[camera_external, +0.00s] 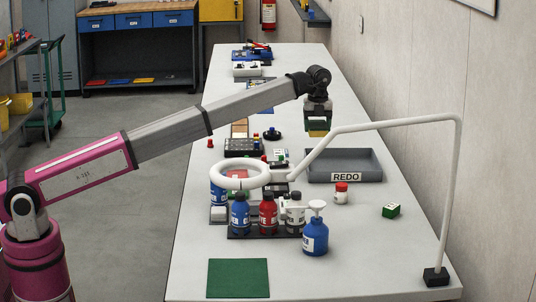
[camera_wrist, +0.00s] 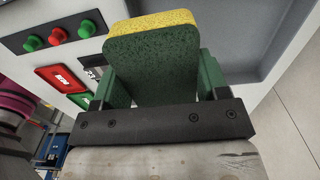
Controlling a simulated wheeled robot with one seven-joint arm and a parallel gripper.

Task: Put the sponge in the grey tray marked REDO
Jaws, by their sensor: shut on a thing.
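The sponge (camera_wrist: 150,62), dark green with a yellow layer, is held between the green finger pads of my gripper (camera_wrist: 158,88). In the external view my gripper (camera_external: 318,120) is shut on it and points down, with the sponge's yellow edge (camera_external: 318,133) lowest. The grey tray (camera_external: 362,160) marked REDO lies on the bench below, its label on the front wall. The sponge hangs in the air, near the tray's back left in the picture; its exact height is unclear. In the wrist view the tray (camera_wrist: 284,45) fills the area behind and right of the sponge.
A white lamp arm (camera_external: 390,124) arches over the bench near the tray, with a ring head (camera_external: 240,176) at left. Several bottles, among them a red bottle (camera_external: 268,215), stand in front-left. A red-capped jar (camera_external: 341,193) and a green block (camera_external: 391,210) stand before the tray.

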